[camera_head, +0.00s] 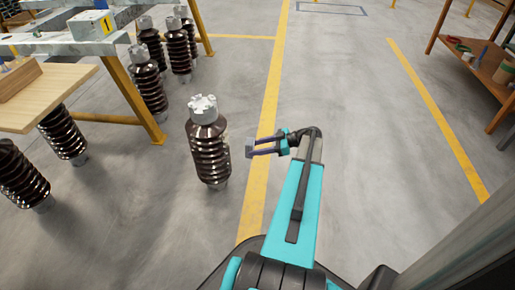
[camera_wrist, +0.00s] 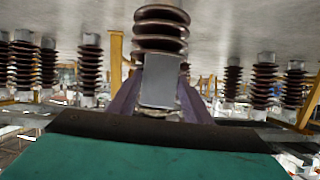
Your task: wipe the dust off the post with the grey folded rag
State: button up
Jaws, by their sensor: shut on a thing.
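The post (camera_head: 209,150) is a dark brown ribbed insulator with a pale metal cap, standing upright on the floor left of my arm. It also shows in the wrist view (camera_wrist: 160,27), which looks upside down, with its ribs behind the rag. My gripper (camera_head: 252,148) is to the right of the post at about mid-height, its purple fingers pointing left. It is shut on the grey folded rag (camera_wrist: 160,82), a small flat pad at the fingertips. In the head view the rag (camera_head: 249,148) appears a small gap away from the post. I cannot make out dust on the ribs.
More ribbed insulators (camera_head: 148,80) stand to the left, around a yellow-legged table (camera_head: 145,100) and a wooden board (camera_head: 60,88). A wooden shelf (camera_head: 470,62) with small items is at the upper right.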

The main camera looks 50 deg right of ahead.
jog(key=w+a+p, duration=0.1)
jog(key=w+a, duration=0.2)
jog(key=w, duration=0.2)
jog(key=shift+p, duration=0.3)
dwell(0.4)
jog(key=shift+w+a, duration=0.55)
jog(key=shift+w, duration=0.2)
dwell(1.2)
jog(key=shift+r, duration=0.15)
jog(key=shift+r, duration=1.65)
jog(key=shift+r, duration=0.1)
jog(key=shift+w+a+r, duration=0.1)
jog(key=shift+r, duration=0.75)
jog(key=shift+w+a+r, duration=0.1)
jog(key=shift+r, duration=0.75)
